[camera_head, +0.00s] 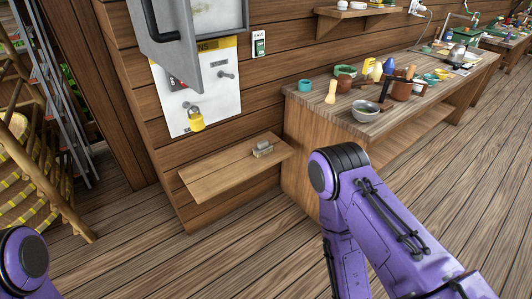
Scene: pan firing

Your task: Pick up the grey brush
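A small grey block-like object (262,149) lies on a low wooden shelf (215,178) fixed to the plank wall. It may be the grey brush, but it is too small to tell for sure. Nothing is touching it from above. My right arm comes in from the lower right, with its purple elbow raised in front of the workbench and its forearm running down out of the frame. Only a purple joint of my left arm shows at the lower left corner. Neither gripper can be seen.
A wooden workbench (300,135) to the right holds a metal bowl (365,112), a tan-handled tool (331,92), a teal cup (305,86) and several pots. A rattan chair (40,180) stands left.

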